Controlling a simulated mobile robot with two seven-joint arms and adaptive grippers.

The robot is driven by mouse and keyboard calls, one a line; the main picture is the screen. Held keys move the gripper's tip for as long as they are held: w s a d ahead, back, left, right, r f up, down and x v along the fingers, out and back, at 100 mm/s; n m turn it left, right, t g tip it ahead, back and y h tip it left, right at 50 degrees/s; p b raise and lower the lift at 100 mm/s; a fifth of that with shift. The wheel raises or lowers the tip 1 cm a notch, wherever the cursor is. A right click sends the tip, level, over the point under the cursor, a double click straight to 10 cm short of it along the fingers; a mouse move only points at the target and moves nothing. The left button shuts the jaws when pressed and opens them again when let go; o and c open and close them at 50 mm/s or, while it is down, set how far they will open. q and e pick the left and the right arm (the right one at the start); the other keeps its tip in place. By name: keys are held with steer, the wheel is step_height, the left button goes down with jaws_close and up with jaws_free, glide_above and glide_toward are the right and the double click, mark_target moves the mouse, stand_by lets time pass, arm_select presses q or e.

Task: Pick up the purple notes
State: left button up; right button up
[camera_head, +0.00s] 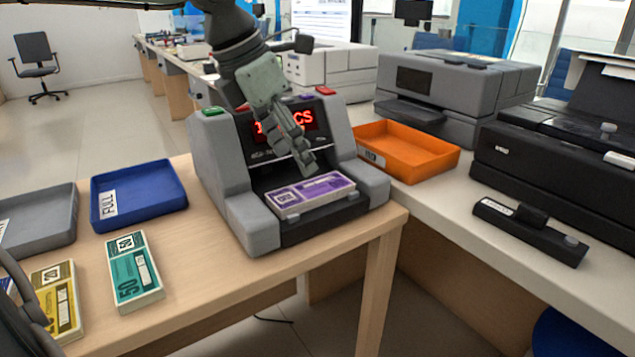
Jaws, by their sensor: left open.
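The purple notes (312,194) lie as a flat stack in the front tray of the grey counting machine (221,184). My left gripper (309,163) reaches down from the top over the machine, with its fingertips just above and behind the stack. It is open and holds nothing that I can see. It covers part of the machine's red display (304,119). Whether a fingertip touches the notes is hard to tell. A dark curved part shows at the lower left edge, but my right gripper is not seen.
A teal note stack (134,270) and a yellow note stack (57,302) lie at the left. Behind them are a blue tray (139,192) and a grey tray (37,218). An orange tray (408,150) sits right of the machine. Printers stand further right. The table's front middle is clear.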

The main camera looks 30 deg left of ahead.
mark_target(310, 189)
arm_select(q)
steer(key=x, duration=0.7)
steer(key=shift+w+a+f, duration=0.15)
steer(key=shift+w+f, duration=0.05)
steer(key=shift+c, duration=0.2)
steer(key=c, duration=1.1)
